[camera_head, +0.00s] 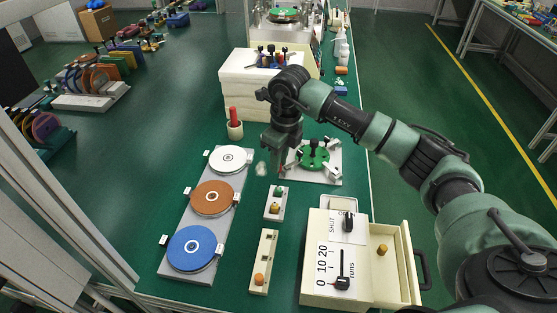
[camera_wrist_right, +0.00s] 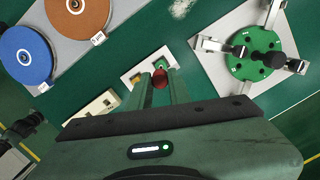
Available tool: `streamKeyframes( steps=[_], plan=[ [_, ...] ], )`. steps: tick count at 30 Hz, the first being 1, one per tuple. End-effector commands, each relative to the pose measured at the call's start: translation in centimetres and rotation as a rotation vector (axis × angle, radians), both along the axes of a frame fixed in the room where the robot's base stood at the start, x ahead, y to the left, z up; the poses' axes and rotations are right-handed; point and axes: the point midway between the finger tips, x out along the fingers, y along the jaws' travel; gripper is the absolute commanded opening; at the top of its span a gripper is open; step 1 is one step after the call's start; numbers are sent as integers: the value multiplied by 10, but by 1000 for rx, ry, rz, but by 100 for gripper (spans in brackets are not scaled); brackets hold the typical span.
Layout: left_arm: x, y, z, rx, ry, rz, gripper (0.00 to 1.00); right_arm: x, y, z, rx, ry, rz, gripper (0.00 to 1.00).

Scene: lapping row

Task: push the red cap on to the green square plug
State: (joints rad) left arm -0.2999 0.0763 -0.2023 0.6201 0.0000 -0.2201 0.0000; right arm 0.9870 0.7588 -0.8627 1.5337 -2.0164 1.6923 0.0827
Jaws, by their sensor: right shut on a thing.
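My right gripper (camera_head: 279,170) hangs over the table, pointing down. In the right wrist view my right gripper (camera_wrist_right: 160,88) is shut on the red cap (camera_wrist_right: 160,78), which sits between the two fingertips. The green square plug (camera_head: 279,189) stands at the far end of a small pale block (camera_head: 268,214), just below and in front of the gripper. A yellow plug (camera_head: 275,206) stands nearer on the same block. In the right wrist view the cap and fingers cover part of this block (camera_wrist_right: 131,76). My left gripper is in neither view.
A plate with white, brown and blue discs (camera_head: 177,262) lies left. A green disc fixture (camera_head: 313,157) stands behind right, close to the arm. A pale box with an open drawer (camera_head: 395,260) is front right. A longer block (camera_head: 266,247) lies in front.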

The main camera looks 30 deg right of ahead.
Motion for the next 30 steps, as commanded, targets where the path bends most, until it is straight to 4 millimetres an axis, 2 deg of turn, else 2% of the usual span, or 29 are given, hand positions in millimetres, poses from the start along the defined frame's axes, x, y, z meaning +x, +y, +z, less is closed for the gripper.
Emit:
streamKeyframes(
  steps=[16, 30],
  plan=[
    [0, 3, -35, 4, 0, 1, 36, 0, 0, -49, 0, 1, 0, 0],
    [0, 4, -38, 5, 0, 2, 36, 0, 0, -54, 0, 1, 0, 0]
  ],
)
